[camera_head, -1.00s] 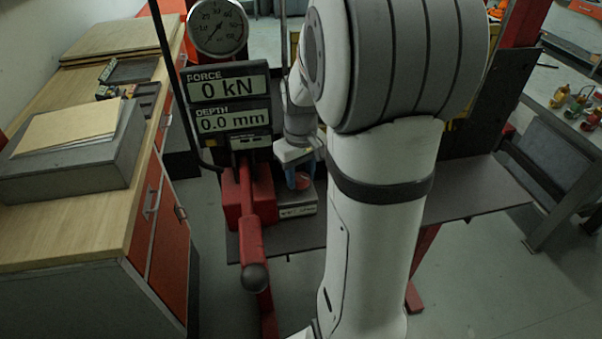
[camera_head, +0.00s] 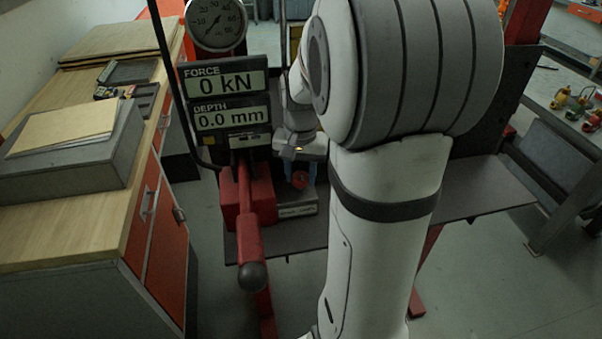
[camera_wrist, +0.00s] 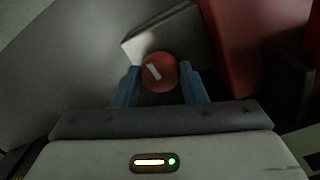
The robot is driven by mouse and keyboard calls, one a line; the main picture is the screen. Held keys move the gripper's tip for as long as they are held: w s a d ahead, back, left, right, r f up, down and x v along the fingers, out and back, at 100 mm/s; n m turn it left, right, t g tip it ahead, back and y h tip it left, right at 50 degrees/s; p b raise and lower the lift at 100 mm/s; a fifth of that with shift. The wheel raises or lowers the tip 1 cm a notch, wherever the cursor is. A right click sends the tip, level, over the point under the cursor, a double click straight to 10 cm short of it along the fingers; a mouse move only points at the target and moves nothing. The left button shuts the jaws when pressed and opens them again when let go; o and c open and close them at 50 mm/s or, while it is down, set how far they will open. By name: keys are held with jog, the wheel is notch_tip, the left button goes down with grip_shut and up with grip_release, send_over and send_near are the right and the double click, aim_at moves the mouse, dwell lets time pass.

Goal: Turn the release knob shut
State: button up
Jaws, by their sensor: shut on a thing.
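The release knob (camera_wrist: 158,72) is a round red knob with a pale bar mark across its face, the bar slanting in the wrist view. My gripper (camera_wrist: 160,86) has its two blue fingers on either side of the knob, shut on it. In the head view the knob (camera_head: 299,180) shows as a small red spot beside the red pump body (camera_head: 236,199), below my gripper (camera_head: 300,167). The far side of the knob is hidden.
The display (camera_head: 228,97) reads force 0 kN and depth 0.0 mm. A pressure gauge (camera_head: 216,22) sits above it. A red pump lever (camera_head: 249,240) with a dark ball end stands left of my arm. A wooden-topped bench (camera_head: 60,229) is at the left.

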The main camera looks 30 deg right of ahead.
aim_at(301, 175)
jog(key=shift+m, duration=0.6)
jog(key=o, duration=1)
notch_tip(301, 175, up, 8)
jog(key=shift+f+b, duration=0.1)
jog(key=shift+b, duration=0.3)
